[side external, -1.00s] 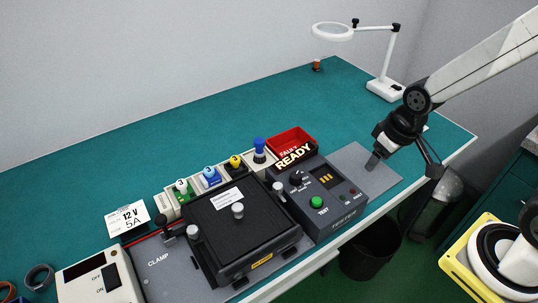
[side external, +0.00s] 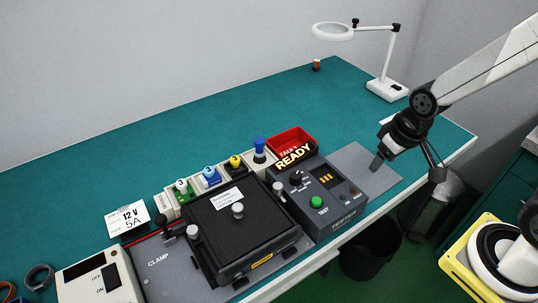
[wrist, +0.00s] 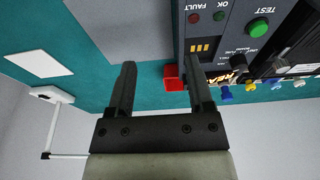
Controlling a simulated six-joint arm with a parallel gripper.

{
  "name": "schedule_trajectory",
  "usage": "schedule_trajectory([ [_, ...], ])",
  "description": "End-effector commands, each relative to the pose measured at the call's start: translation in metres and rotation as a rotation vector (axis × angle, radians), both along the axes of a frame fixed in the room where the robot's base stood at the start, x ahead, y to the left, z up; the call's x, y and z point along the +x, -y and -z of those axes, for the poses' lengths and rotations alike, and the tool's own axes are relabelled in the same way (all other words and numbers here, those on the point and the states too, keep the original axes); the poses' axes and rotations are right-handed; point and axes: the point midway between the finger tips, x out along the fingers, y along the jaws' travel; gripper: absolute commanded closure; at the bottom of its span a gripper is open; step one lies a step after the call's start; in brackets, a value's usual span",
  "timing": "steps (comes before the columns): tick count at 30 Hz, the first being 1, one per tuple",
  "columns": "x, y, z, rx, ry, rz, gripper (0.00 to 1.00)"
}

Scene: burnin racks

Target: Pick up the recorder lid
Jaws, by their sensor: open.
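The recorder lid appears to be the black ribbed cover (side external: 262,222) with a grey knob (side external: 238,210) and a white label, lying flat on the black unit in the clamp fixture in the side external view. My gripper (side external: 377,164) is over the grey mat (side external: 358,172) to the right of the tester, well away from the lid. In the wrist view my gripper (wrist: 158,68) has its two fingers wide apart with nothing between them. Only a dark edge of the unit shows at the wrist view's right side.
The tester (side external: 318,197) with a green button stands between my gripper and the lid. A red bin (side external: 292,138) and several coloured plugs line the back. A magnifier lamp (side external: 385,90) stands at the back right.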

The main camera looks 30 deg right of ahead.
Motion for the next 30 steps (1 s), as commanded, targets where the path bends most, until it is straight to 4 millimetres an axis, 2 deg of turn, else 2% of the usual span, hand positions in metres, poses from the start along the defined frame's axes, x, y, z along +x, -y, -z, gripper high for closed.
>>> schedule_trajectory([
  [7,0.0,0.0,0.0,0.0,0.0,0.0,0.33],
  [8,0.0,0.0,0.0,0.0,0.0,0.0,0.24],
  [9,0.0,0.0,0.0,0.0,0.0,0.0,0.23],
  [20,0.002,-0.002,0.0,0.006,-0.001,0.013,0.23],
  [26,0.016,-0.015,-0.002,0.052,-0.011,0.118,0.23],
  [30,0.033,-0.035,-0.004,0.118,-0.031,0.266,0.23],
])
